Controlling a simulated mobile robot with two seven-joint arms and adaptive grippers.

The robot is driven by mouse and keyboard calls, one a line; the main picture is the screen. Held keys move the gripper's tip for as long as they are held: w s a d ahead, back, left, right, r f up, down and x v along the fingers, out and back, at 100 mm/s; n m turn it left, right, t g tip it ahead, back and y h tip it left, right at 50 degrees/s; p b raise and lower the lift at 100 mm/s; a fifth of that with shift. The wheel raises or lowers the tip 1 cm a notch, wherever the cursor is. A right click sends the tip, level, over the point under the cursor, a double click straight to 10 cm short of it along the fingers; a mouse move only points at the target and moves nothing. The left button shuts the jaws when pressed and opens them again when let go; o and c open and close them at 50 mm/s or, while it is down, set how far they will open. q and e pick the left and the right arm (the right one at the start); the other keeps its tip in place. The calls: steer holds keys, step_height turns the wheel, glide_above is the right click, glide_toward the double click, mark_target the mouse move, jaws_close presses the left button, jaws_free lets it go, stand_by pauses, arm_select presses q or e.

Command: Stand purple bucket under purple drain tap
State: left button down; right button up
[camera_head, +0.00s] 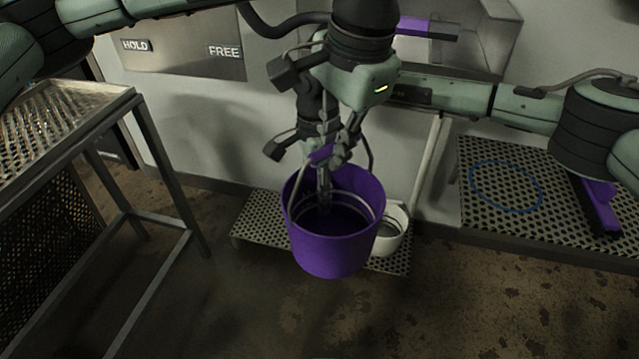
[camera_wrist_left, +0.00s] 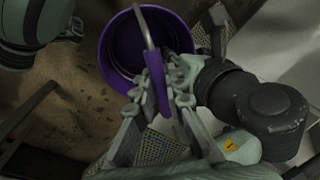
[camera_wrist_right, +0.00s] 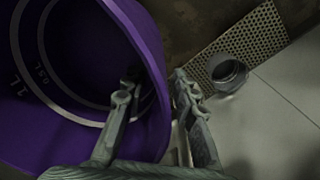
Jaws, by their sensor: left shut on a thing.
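The purple bucket (camera_head: 335,250) hangs in the middle of the head view, its handle raised. My left gripper (camera_head: 321,154) is shut on the purple grip of the handle (camera_wrist_left: 157,84), above the bucket (camera_wrist_left: 117,62). My right gripper (camera_head: 324,190) is lower, at the bucket's rim. In the right wrist view my right gripper (camera_wrist_right: 155,95) has its fingers apart, one inside the bucket (camera_wrist_right: 150,50) and one outside. A purple lever with a dark end (camera_head: 600,208) shows at the right; another purple bar (camera_head: 425,27) shows at top. I cannot tell which is the drain tap.
A white pot (camera_head: 393,236) stands on a low perforated plate (camera_head: 262,222) behind the bucket. A blue ring (camera_head: 480,190) marks a raised perforated platform (camera_head: 480,150) at right. A metal-legged table (camera_head: 150,135) stands at left. A HOLD/FREE panel (camera_head: 185,58) is on the wall.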

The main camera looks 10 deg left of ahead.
steer(key=shift+c, duration=0.3)
jaws_close()
arm_select(q)
steer(key=c, duration=1.5)
jaws_free()
